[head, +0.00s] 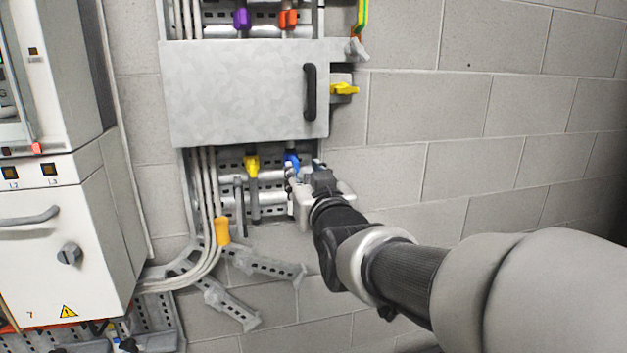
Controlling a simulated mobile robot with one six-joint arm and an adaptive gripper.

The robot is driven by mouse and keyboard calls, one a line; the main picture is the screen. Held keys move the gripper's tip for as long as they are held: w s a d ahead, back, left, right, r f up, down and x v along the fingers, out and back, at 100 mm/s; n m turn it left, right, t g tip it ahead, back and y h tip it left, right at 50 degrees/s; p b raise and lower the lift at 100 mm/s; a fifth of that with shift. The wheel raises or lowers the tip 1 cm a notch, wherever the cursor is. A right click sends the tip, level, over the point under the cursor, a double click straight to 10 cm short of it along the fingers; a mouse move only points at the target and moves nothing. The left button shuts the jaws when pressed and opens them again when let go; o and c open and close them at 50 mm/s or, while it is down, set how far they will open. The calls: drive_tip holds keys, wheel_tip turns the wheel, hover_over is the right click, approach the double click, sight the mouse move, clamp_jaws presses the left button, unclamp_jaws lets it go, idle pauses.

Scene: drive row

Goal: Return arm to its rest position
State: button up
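My gripper (305,185) is at the far end of my arm, which reaches in from the right side of the head view. It is in front of the wall piping, just below the grey panel door (240,95). A blue valve handle (291,160) shows right beside the gripper's tip. I cannot tell whether the gripper touches it. The fingers are small and partly hidden by the wrist, so their opening cannot be made out.
A yellow handle (252,165) and an orange one (222,231) sit left of the gripper. Another yellow handle (344,89) is right of the door. Slotted brackets (240,308) stick out below. A white cabinet (65,235) stands left. The block wall (500,110) at right is bare.

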drive_tip(key=shift+v, duration=0.95)
drive_tip(key=s+d+f+m+g+h, duration=0.1)
drive_tip(key=s+d+f+g, duration=0.3)
drive_tip(key=s+f, duration=0.3)
drive_tip(key=s+d+f+m+g+h, duration=0.1)
drive_tip(key=s+d+f+g, duration=0.3)
drive_tip(key=s, duration=1.1)
drive_tip(key=s+d+f+m+g+h, duration=0.1)
drive_tip(key=s+d+f+g+h, duration=0.2)
drive_tip(key=s+d+f, duration=0.5)
wheel_tip(320, 180, down, 3)
drive_tip(key=s+g, duration=0.1)
drive_tip(key=s, duration=0.2)
drive_tip(key=shift+d+r+g, duration=0.15)
drive_tip(key=shift+d+g, duration=0.1)
drive_tip(key=shift+g, duration=0.15)
